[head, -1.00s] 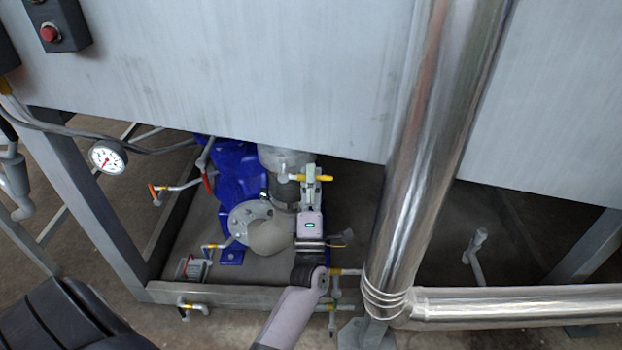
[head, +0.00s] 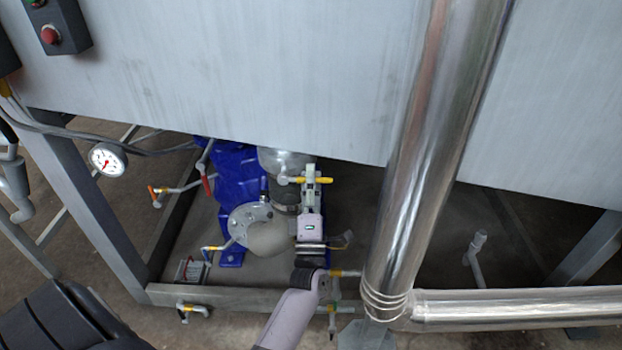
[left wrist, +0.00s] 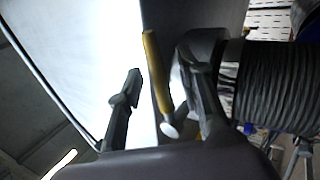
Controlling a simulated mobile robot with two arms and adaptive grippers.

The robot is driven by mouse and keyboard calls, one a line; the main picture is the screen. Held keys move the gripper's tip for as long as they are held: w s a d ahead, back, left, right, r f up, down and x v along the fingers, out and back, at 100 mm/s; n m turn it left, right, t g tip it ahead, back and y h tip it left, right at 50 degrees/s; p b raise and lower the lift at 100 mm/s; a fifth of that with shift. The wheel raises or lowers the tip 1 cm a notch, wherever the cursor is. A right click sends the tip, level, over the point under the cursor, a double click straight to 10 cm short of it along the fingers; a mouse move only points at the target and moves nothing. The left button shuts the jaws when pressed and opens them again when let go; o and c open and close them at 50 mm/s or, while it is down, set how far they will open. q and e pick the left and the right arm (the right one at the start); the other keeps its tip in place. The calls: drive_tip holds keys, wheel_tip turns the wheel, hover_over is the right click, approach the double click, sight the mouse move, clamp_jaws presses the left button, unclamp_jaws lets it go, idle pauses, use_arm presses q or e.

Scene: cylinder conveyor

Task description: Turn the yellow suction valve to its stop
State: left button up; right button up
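The yellow valve handle (head: 327,181) is a thin bar on the pump pipework under the grey housing. A pale round end shows to the left of my fingers. My left gripper (head: 311,172) is at this handle, its fingers pointing away from me across the bar. In the left wrist view the yellow bar (left wrist: 153,72) with its pale round tip stands between the two fingers of the left gripper (left wrist: 162,80). The fingers are spread, with a gap on the left side; contact on the right side is unclear. The valve body is mostly hidden. My right gripper is not in view.
A blue pump (head: 236,175) and a flanged pipe elbow (head: 268,238) sit close to the left of my gripper. A thick shiny pipe (head: 425,160) rises on the right. The grey housing (head: 230,70) hangs above. Other small yellow-handled valves (head: 213,248) are nearby.

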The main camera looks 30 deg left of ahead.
use_arm(q)
drive_tip(key=v, duration=1.2)
drive_tip(key=shift+w+h, duration=0.1)
drive_tip(key=shift+h, duration=0.2)
